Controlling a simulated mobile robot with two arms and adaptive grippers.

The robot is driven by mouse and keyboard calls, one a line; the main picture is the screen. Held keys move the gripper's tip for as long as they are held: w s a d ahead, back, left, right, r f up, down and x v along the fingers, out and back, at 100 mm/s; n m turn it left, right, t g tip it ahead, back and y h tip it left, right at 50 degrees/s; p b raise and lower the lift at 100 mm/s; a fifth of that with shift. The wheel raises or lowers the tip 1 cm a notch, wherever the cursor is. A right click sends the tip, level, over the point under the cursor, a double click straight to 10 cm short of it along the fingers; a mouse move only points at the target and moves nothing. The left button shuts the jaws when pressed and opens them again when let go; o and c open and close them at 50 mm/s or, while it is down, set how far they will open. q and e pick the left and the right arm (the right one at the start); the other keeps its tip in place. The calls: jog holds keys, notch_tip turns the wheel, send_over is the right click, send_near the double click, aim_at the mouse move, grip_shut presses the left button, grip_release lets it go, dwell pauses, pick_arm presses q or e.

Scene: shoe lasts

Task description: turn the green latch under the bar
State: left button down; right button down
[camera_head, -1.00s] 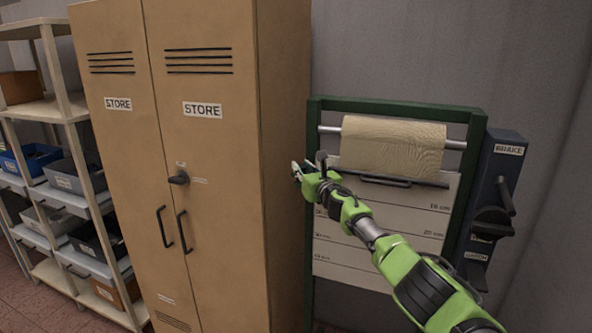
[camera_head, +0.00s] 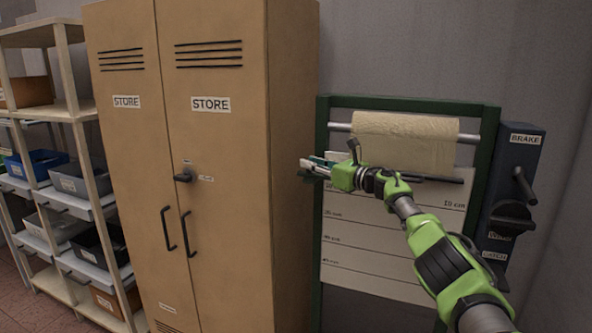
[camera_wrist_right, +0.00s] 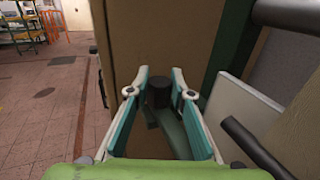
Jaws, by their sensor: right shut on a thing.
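My right gripper (camera_head: 316,168) is at the left post of the green frame, just below the paper roll. In the right wrist view its two teal-lined fingers (camera_wrist_right: 168,120) are on either side of the green latch (camera_wrist_right: 172,132). The gripper is shut on it. A dark round pivot (camera_wrist_right: 159,94) shows at the latch's far end. In the head view the fingers mostly hide the latch. The dark bar (camera_head: 440,180) runs below the roll, partly behind my arm; it also shows in the right wrist view (camera_wrist_right: 250,145). My left gripper is not in view.
The paper roll (camera_head: 405,142) hangs on a metal rod above a white marked board (camera_head: 365,262). A dark brake box (camera_head: 512,190) with levers stands to the right. A tan cabinet (camera_head: 225,150) stands close on the left, and shelves with bins (camera_head: 60,185) lie beyond.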

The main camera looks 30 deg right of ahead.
jog(key=c, duration=2)
grip_release()
jog(key=shift+r, duration=0.1)
jog(key=shift+o, duration=1.1)
jog(key=shift+w, duration=0.15)
jog(key=shift+f+v, duration=0.25)
jog(key=shift+v, duration=1.05)
jog(key=v, duration=0.9)
jog(key=shift+r, duration=0.1)
